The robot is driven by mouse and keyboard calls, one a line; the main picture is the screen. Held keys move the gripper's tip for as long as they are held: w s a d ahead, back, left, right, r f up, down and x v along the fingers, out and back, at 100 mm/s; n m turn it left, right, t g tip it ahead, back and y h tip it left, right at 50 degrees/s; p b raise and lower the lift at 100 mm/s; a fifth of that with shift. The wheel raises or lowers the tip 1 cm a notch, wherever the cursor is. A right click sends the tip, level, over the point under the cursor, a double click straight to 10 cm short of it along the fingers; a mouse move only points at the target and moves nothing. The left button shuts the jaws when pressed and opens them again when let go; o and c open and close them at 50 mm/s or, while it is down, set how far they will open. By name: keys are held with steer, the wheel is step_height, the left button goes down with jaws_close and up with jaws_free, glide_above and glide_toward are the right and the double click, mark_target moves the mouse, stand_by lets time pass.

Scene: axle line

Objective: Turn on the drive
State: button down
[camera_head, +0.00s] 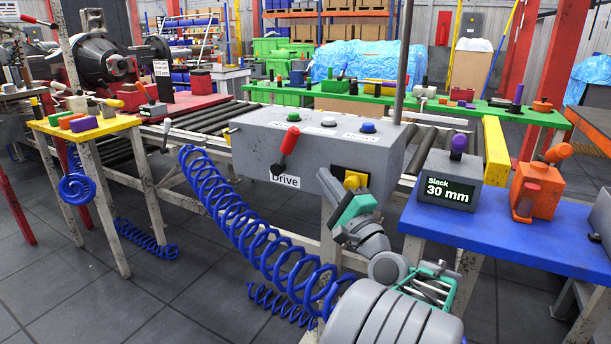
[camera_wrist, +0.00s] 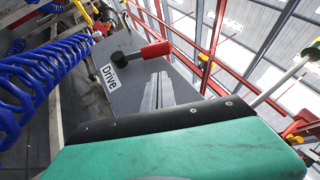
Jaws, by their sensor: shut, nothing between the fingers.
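The drive lever has a red handle (camera_head: 289,140) on a black pivot and is mounted on the front of a grey control box (camera_head: 245,139). Its handle points up and slightly right, above a white "Drive" label (camera_head: 285,180). My gripper (camera_head: 324,177) is in front of the box, right of and below the lever, with its fingers shut and empty. In the wrist view the closed fingers (camera_wrist: 158,82) point towards the red handle (camera_wrist: 156,49). They appear apart from it. The "Drive" label (camera_wrist: 113,76) is left of the fingers there.
A yellow knob (camera_head: 354,181) on a black plate is close behind my gripper. A blue coiled hose (camera_head: 225,208) hangs at the left. The blue table (camera_head: 500,232) at right holds a "Slack 30 mm" block (camera_head: 449,184) and an orange device (camera_head: 536,190).

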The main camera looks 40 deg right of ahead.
steer(key=shift+r, duration=0.15)
steer(key=p, duration=0.4)
glide_toward(286, 151)
steer(key=w+d+r, duration=0.4)
steer(key=shift+w+d+r, duration=0.25)
steer(key=shift+w, duration=0.05)
steer(key=shift+r, duration=0.1)
